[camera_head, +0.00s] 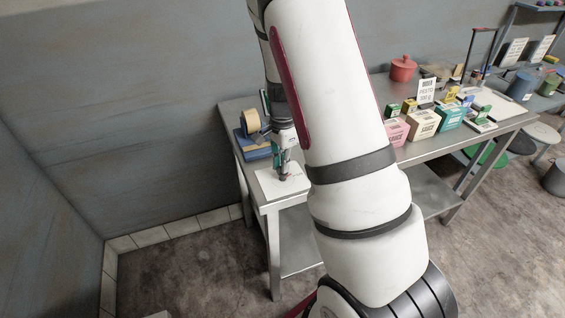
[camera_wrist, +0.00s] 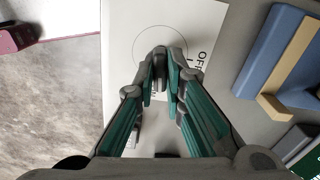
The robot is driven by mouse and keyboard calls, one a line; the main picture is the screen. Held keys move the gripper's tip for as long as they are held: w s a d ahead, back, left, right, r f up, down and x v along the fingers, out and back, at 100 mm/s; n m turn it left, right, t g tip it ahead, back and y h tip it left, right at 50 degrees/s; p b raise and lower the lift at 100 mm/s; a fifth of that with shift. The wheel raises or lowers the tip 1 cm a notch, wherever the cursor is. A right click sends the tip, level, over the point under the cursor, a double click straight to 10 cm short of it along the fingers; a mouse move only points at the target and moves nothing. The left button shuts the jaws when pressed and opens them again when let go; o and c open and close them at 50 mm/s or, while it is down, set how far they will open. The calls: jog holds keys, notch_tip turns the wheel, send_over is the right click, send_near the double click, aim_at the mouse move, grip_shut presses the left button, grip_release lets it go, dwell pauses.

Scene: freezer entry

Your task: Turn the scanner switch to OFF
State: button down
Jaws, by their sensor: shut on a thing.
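The scanner switch's white plate (camera_head: 268,184) lies on the near left corner of the metal table. In the wrist view the plate (camera_wrist: 205,18) shows a thin circle and printing that includes "OFF" to the right of the circle. My gripper (camera_head: 284,173) points down onto the plate. In the wrist view its green-padded fingers (camera_wrist: 162,62) come together over the circle, closed around the switch handle. The handle is mostly hidden between the dark fingertips, so its exact angle cannot be told.
A blue item with a tan strip (camera_wrist: 273,62) lies right of the plate in the wrist view. Small boxes (camera_head: 424,124) and a red pot (camera_head: 402,68) stand farther right on the metal table (camera_head: 440,152). Floor is clear at left.

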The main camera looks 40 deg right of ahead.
jog(key=n, duration=0.4)
jog(key=shift+n, duration=0.3)
jog(key=n, duration=0.3)
jog(key=shift+n, duration=0.3)
jog(key=n, duration=0.4)
jog(key=shift+n+p, duration=0.45)
jog(key=shift+n, duration=1.35)
jog(key=c, duration=1.7)
grip_release()
jog(key=shift+o, duration=0.2)
